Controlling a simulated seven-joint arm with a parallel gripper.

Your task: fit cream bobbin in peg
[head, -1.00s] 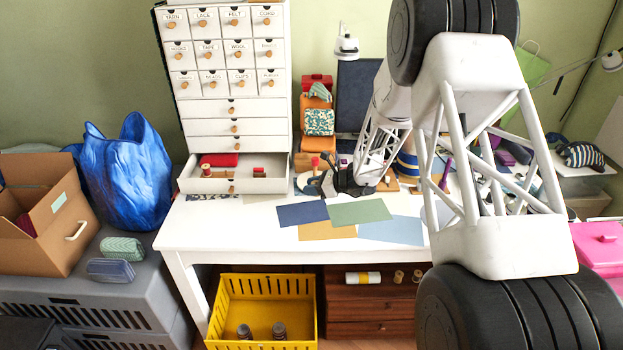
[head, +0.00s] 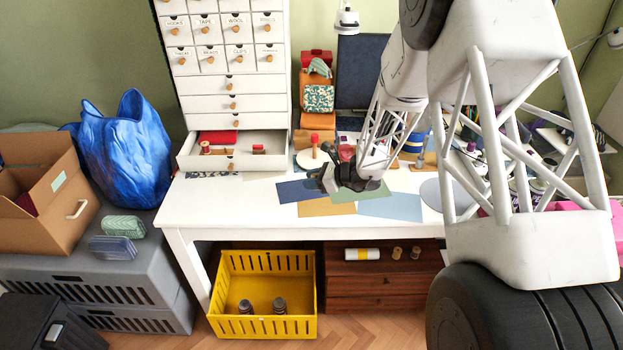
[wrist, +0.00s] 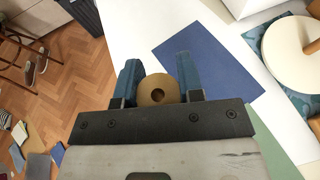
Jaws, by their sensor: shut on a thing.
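The cream bobbin (wrist: 158,90) looks tan in the wrist view, with a dark hole in its middle facing the camera. My gripper (wrist: 158,80) is shut on it, with one blue finger on each side. In the head view my gripper (head: 345,182) is over the desk, above the coloured sheets; I cannot make out the bobbin clearly there. A round white base (wrist: 291,50) with a pale post at the right edge shows in the wrist view, to the right of the bobbin. In the head view a white base (head: 308,161) bears a red-topped post, behind and left of my gripper.
Blue (wrist: 212,62), green and tan sheets lie on the white desk (head: 232,212). An open drawer (head: 228,163) with red spools is at the left. A yellow crate (head: 225,262) stands below. The desk's front left is clear.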

